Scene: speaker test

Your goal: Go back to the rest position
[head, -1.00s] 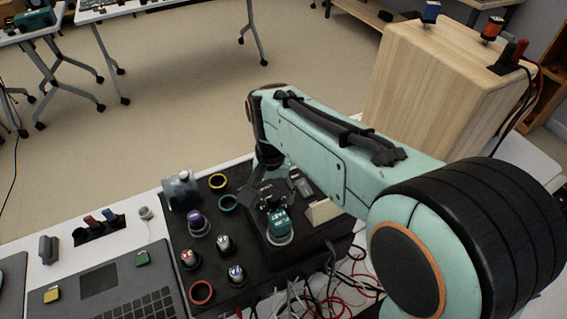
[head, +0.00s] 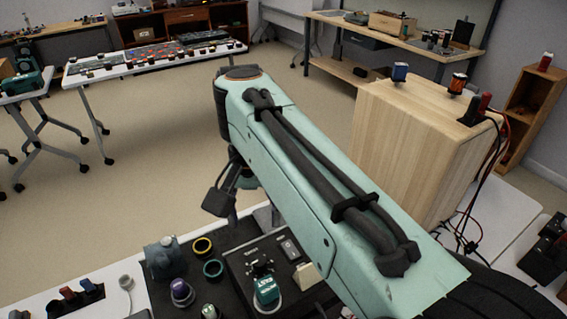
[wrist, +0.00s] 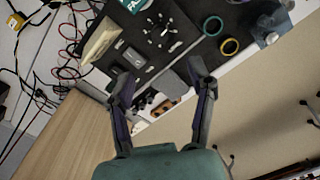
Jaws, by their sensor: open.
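My gripper (head: 222,192) hangs in the air in the head view, partly hidden behind my pale green arm. In the wrist view my gripper (wrist: 160,76) has its two dark fingers spread apart with nothing between them. The black board (wrist: 175,30) lies beyond the fingertips. A teal block with white lettering (head: 266,290) sits on the board's dark unit, apart from my gripper; part of it also shows in the wrist view (wrist: 136,4).
Yellow ring (head: 202,247), teal ring (head: 212,268) and purple knob (head: 181,291) are on the board. A wooden cabinet (head: 415,150) stands close to my arm's right, with loose cables (head: 470,225) beside it. Open floor (head: 150,170) lies beyond the table.

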